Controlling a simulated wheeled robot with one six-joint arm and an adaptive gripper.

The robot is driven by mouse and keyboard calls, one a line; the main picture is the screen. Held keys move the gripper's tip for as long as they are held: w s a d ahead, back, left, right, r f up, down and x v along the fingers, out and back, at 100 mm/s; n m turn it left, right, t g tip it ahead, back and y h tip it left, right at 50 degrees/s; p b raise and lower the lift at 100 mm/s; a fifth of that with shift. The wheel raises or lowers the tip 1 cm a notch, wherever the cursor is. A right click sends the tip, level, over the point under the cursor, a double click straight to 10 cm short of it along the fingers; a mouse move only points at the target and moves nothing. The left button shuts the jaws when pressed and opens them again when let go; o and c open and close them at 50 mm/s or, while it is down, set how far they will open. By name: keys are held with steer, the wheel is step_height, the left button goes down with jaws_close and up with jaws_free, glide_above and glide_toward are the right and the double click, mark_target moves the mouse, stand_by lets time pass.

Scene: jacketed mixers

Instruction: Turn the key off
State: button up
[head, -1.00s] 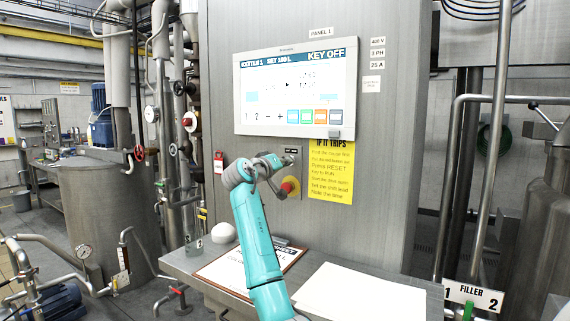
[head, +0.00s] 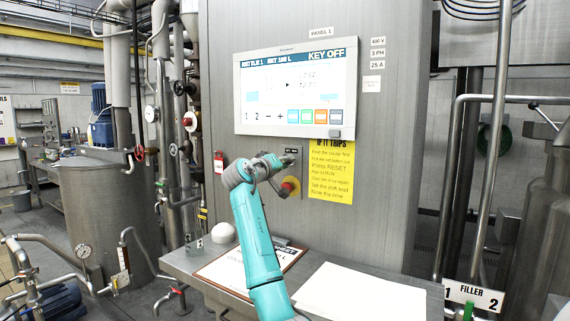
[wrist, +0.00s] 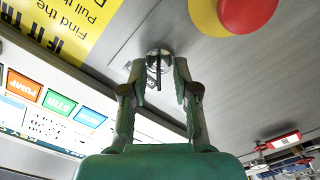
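The key switch (wrist: 158,53) is on the grey panel, with its dark key (wrist: 158,72) pointing along the gap between my fingers in the wrist view. My gripper (wrist: 159,68) is open around the key, one finger on each side, with visible gaps to both. In the head view my gripper (head: 287,162) is at the small switch plate (head: 293,151) below the screen and hides part of it. The screen (head: 297,89) reads "KEY OFF" at its top right.
A red emergency button on a yellow base (head: 291,186) sits just below the switch and close to my gripper. A yellow notice (head: 331,170) is to the right. A shelf with a clipboard (head: 225,268) and white sheet (head: 345,292) lies below.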

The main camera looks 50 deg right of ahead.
steer(key=a, duration=1.2)
steer(key=shift+s, duration=0.45)
